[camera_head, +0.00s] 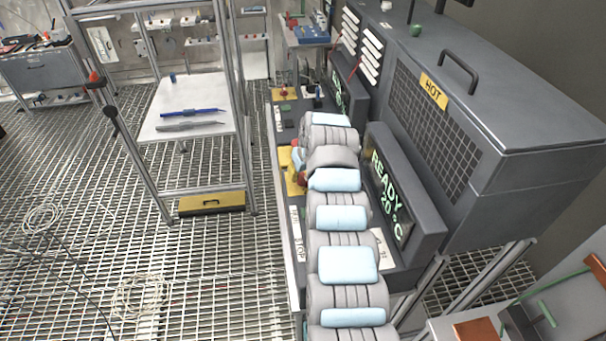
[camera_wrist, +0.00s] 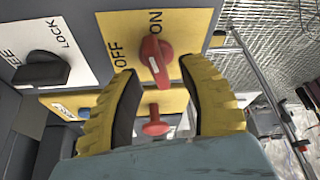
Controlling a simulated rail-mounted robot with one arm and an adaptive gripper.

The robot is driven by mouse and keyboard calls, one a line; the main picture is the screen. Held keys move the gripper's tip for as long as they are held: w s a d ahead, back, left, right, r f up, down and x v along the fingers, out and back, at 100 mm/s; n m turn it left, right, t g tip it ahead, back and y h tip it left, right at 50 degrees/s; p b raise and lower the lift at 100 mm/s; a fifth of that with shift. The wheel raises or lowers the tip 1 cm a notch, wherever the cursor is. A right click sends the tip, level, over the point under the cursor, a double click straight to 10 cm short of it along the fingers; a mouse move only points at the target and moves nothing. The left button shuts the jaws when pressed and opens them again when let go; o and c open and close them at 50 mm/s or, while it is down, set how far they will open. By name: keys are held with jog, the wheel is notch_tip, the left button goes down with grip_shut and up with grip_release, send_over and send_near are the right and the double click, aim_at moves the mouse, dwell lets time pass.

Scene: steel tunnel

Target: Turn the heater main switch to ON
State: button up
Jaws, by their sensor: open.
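In the wrist view a red rotary switch (camera_wrist: 156,62) sits on a yellow plate (camera_wrist: 196,28) marked OFF and ON. Its handle lies roughly up and down in the picture, with its upper end near the ON lettering. My gripper (camera_wrist: 160,70) is open, with one yellow, black-padded finger on each side of this switch; I cannot tell if either touches it. A second red switch (camera_wrist: 155,124) on another yellow plate (camera_wrist: 62,103) shows lower, between the fingers and partly hidden. No heater name is readable. In the head view my arm mostly covers the yellow plate (camera_head: 293,186).
A black knob (camera_wrist: 42,69) on a white plate marked LOCK is left in the wrist view. In the head view a display (camera_head: 388,188) reads READY 20 °C, before a grey cabinet (camera_head: 450,110) labelled HOT.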

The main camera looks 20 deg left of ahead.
jog(key=shift+w+a+f, duration=0.15)
jog(key=shift+w+f, duration=0.05)
jog(key=shift+f, duration=0.45)
grip_shut()
